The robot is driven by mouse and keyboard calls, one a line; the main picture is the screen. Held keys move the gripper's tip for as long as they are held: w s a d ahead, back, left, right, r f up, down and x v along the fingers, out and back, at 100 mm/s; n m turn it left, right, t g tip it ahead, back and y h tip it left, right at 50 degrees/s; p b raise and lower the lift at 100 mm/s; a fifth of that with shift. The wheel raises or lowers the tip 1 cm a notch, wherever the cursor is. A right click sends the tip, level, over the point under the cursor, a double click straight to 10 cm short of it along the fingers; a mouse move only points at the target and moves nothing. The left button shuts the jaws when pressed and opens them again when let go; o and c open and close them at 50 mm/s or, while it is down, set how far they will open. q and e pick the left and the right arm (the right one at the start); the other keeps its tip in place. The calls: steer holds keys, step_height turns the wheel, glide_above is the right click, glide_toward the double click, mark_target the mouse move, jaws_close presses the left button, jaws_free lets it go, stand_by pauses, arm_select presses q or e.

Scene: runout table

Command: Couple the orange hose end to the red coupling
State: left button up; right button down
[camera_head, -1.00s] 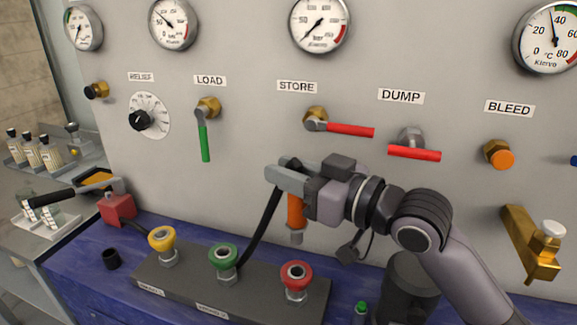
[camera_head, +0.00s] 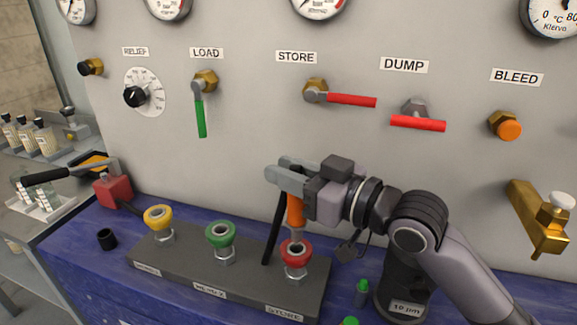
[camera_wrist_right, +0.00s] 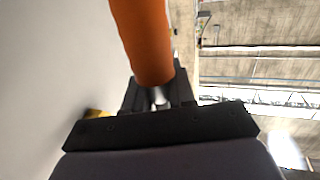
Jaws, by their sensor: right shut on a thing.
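My right gripper (camera_head: 288,178) is shut on the orange hose end (camera_head: 295,211), which hangs upright below the jaws. The hose end also fills the upper middle of the right wrist view (camera_wrist_right: 145,40). The red coupling (camera_head: 296,254) stands on the dark block, right of the green one. The lower tip of the hose end meets the top of the red coupling in the head view; I cannot tell whether it is seated. My left gripper is not in view.
The green coupling (camera_head: 220,234) and yellow coupling (camera_head: 158,218) share the dark block (camera_head: 188,270). Red valve handles (camera_head: 350,100) and (camera_head: 418,124) stick out from the panel above my right gripper. A dark cylinder (camera_head: 400,290) stands right of the block.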

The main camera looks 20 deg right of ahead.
mark_target(288, 204)
steer(key=shift+f, duration=0.35)
steer(key=shift+p, duration=0.85)
stand_by(1.4)
steer(key=shift+f+b, duration=1.5)
steer(key=shift+f, duration=1)
steer(key=c, duration=0.9)
jaws_free()
steer(key=shift+o, duration=0.2)
steer(key=shift+f, duration=0.1)
steer(key=shift+a+f, duration=0.1)
steer(key=shift+s, duration=0.1)
